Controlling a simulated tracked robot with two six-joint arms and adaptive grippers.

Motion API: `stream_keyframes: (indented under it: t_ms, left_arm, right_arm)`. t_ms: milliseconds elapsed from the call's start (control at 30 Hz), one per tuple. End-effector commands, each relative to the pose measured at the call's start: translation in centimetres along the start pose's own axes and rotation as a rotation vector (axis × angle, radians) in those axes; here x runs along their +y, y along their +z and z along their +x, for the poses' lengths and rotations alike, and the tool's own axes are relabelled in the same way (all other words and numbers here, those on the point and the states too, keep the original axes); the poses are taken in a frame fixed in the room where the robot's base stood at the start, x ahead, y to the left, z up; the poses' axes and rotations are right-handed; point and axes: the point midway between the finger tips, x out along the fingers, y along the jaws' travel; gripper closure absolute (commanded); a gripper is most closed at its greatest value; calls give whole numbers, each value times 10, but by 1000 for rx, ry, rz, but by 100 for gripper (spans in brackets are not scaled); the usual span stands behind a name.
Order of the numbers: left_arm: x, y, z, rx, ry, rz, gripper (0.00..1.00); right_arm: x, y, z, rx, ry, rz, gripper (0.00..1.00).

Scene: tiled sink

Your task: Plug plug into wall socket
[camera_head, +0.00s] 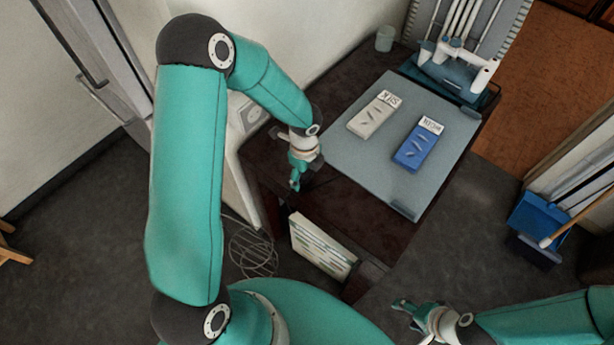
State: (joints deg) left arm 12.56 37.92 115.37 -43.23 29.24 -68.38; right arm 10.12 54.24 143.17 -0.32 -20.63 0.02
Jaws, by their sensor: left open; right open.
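A white wall socket (252,114) with a round face is on the pale wall, left of the table. I cannot make out a plug in this view; it may be hidden or too small to tell. My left gripper (295,180) is open and points down at the left edge of the dark table, a little below and right of the socket. I see nothing held in it. My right gripper (404,306) is open and empty at the lower right, over the dark floor and away from the table.
A grey board (350,152) on the dark table bears a white box (373,118) and a blue box (415,150). A blue rack (447,80) stands behind. Thin looped wire (252,252) lies on the floor left of the table. A blue dustpan (540,218) stands at right.

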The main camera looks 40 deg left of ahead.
Motion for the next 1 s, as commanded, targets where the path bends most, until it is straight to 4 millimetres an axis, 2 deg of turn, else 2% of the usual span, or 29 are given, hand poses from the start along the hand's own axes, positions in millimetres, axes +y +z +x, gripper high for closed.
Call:
stream_keyframes:
  t_ms: [233,500,600,1000]
  left_arm:
    - [0,0,-1,0,0,0,29]
    - [0,0,-1,0,0,1,74]
    - [0,0,-1,0,-1,1,88]
    - [-1,0,-8,-1,-2,0,88]
  right_arm:
    - [0,0,0,0,0,0,39]
    - [0,0,0,0,0,0,39]
    - [0,0,0,0,0,0,39]
    - [0,0,-1,0,0,0,39]
